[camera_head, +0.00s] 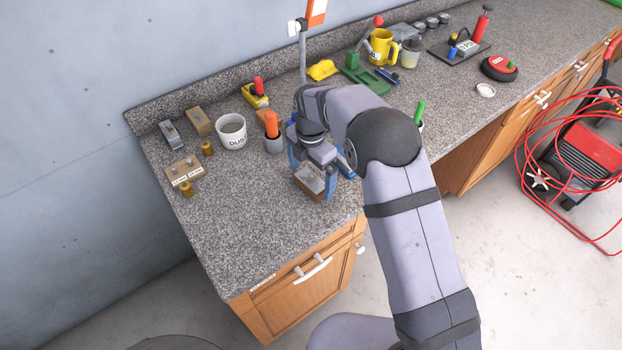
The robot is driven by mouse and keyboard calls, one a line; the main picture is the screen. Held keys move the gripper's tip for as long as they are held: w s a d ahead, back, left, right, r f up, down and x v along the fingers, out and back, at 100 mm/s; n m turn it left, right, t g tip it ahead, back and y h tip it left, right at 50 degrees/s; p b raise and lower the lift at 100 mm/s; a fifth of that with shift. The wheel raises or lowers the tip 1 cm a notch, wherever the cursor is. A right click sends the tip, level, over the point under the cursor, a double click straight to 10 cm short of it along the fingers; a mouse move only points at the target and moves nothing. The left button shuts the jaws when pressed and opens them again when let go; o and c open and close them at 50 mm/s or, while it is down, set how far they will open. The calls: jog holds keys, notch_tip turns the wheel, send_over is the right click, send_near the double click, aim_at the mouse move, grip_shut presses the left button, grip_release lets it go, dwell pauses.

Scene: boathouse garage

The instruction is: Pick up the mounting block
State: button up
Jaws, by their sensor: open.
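A small brown block with a pale grey top (309,182), which looks like the mounting block, sits on the speckled counter near its front edge. My gripper (311,174) is right over it, with its blue fingers apart, one at the block's upper left and one at its right. The gripper is open. The block shows between the fingers, but I cannot tell whether either finger touches it. The gripper body and wrist hide what lies just behind the block.
A grey cup with an orange-handled tool (272,134) stands close left of my gripper. Further left are a white "DUST" pot (232,132), a labelled board (184,172) and a wooden block (199,121). The counter's (255,220) front left is clear.

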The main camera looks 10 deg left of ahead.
jog(key=shift+f, duration=0.55)
jog(key=c, duration=1.3)
jog(key=shift+r, duration=0.15)
jog(key=shift+c, duration=0.2)
